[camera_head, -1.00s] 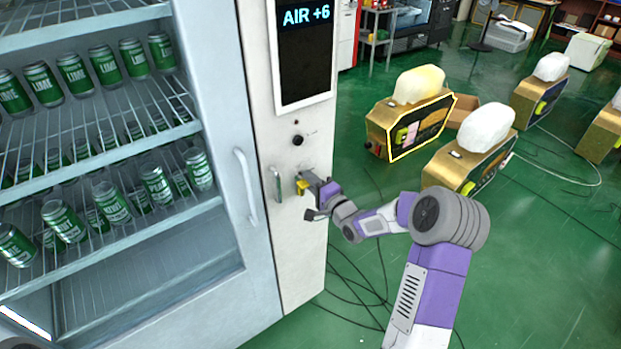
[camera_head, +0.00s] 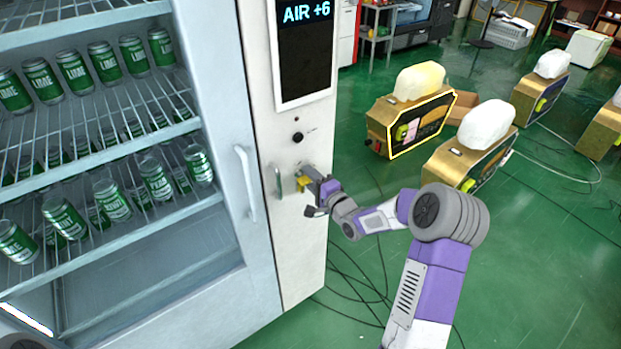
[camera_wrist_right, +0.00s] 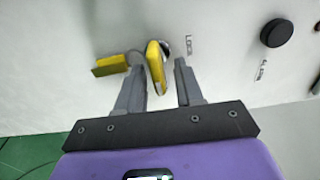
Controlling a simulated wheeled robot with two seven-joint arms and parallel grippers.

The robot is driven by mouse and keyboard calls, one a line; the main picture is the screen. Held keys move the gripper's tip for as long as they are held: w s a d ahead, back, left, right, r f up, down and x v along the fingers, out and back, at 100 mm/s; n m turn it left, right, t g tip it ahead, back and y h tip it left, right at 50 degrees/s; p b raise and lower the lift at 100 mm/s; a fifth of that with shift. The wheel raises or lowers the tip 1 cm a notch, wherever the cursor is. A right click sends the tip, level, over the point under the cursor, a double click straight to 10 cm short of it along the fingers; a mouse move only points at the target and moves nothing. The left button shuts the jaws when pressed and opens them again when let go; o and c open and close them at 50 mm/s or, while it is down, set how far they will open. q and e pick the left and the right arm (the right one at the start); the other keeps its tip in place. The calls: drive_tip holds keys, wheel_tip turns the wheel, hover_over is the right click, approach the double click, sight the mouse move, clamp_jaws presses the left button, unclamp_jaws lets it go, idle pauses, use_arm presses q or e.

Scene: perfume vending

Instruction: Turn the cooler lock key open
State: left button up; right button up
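The yellow lock key (camera_head: 303,182) sits in the lock on the cooler's white side panel (camera_head: 300,235). In the right wrist view the key's yellow bow (camera_wrist_right: 155,68) stands between my right gripper's fingertips (camera_wrist_right: 161,75), with a gap to the right finger; contact with the left finger is unclear. A yellow tag (camera_wrist_right: 110,65) hangs off to the left beside the left finger. The word LOCK is printed right of the key. In the head view my right gripper (camera_head: 313,185) is at the panel and open. My left gripper is not in view.
A black knob (camera_wrist_right: 274,33) is on the panel, right of the lock in the wrist view. The cooler's door handle (camera_head: 246,184) and a small vertical handle (camera_head: 278,183) are left of the lock. Gold machines (camera_head: 408,122) stand on the green floor at right.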

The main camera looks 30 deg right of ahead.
drive_tip(key=s, duration=0.7)
drive_tip(key=shift+s+d+p, duration=0.25)
drive_tip(key=shift+s+p, duration=0.05)
drive_tip(key=shift+p, duration=0.1)
drive_tip(key=s+a+f+n+g+y, duration=0.1)
drive_tip(key=s+a+f+n+g, duration=0.3)
drive_tip(key=a+f, duration=0.55)
drive_tip(key=s+a+f+n+g+y, duration=0.1)
drive_tip(key=s+a+f+n+g, duration=0.15)
drive_tip(key=a+f+g, duration=0.65)
drive_tip(key=s+a+f+n+g, duration=0.2)
drive_tip(key=s+a+f+n, duration=0.2)
drive_tip(key=s+f, duration=0.2)
drive_tip(key=s+a+f+n+g, duration=0.2)
drive_tip(key=s+a+f+n, duration=0.2)
drive_tip(key=s, duration=0.7)
wheel_tip(320, 180, down, 2)
drive_tip(key=shift+a+f+g+y, duration=0.15)
drive_tip(key=shift+a+g+y, duration=0.15)
drive_tip(key=shift+a, duration=0.1)
drive_tip(key=shift+o, duration=0.4)
